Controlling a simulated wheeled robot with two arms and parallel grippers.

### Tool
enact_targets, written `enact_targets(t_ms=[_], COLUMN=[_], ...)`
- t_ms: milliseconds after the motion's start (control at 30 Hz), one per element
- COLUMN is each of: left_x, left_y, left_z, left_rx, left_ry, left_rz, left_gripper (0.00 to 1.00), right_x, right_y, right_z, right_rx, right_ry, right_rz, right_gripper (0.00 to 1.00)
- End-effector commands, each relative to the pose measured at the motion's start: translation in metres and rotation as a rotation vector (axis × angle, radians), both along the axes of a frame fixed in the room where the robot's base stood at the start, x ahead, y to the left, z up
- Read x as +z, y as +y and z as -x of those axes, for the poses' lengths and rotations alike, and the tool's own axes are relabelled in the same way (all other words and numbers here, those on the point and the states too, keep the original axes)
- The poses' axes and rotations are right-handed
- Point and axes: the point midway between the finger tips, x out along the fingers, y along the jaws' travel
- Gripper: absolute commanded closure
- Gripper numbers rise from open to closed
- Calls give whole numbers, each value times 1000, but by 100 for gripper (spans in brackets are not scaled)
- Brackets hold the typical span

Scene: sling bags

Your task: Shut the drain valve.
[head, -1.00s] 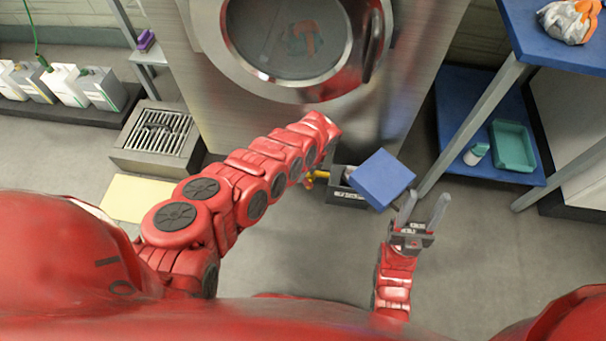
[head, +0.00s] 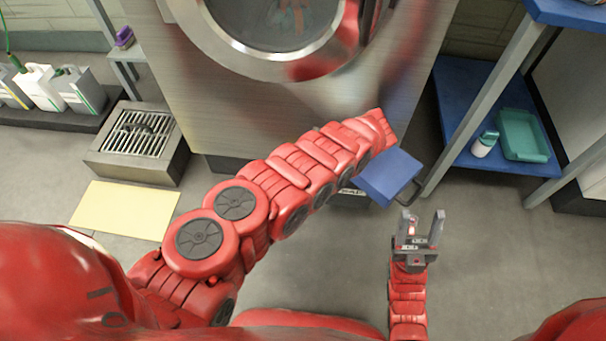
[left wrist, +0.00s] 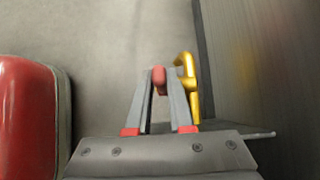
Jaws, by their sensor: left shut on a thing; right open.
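The drain valve shows in the left wrist view as a yellow bent pipe (left wrist: 188,88) with a red handle (left wrist: 160,76) beside it. My left gripper (left wrist: 164,82) has its fingers around the red handle, shut on it. In the head view my left arm reaches across the machine's lower front and hides the valve and the left gripper. My right gripper (head: 424,218) is open and empty, in front of a blue square-topped object (head: 389,177) near the machine's base. What that object is, I cannot tell.
The steel machine (head: 240,110) with a round glass door (head: 270,15) stands ahead. A floor drain grate (head: 140,135) and a yellow mat (head: 125,210) lie left. A blue shelf (head: 465,110) with a teal tray (head: 522,135) stands right. The floor around my right gripper is clear.

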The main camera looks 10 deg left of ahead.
Motion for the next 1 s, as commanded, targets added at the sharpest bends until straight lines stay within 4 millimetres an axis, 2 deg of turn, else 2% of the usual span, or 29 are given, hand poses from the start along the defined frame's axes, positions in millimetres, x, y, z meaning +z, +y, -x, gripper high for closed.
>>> enact_targets(t_ms=[67,500,533,667,1000], left_x=[-3,-2,-2,-1,3], left_y=[-2,-2,-2,-2,-1], left_z=[0,1,1,1,0], left_rx=[-2,-2,-2,-2,-1], left_ry=[1,3,3,3,1], left_rz=[-6,-13,-13,-13,-14], left_gripper=[100,100,75,51,50], right_x=[-5,-4,-4,-4,-2], right_y=[1,2,2,2,2], right_z=[0,-1,-1,-1,-1], right_rx=[4,6,6,6,4], right_ry=[-1,2,2,2,3], right_rz=[8,13,13,13,10], right_gripper=[50,50,50,50,50])
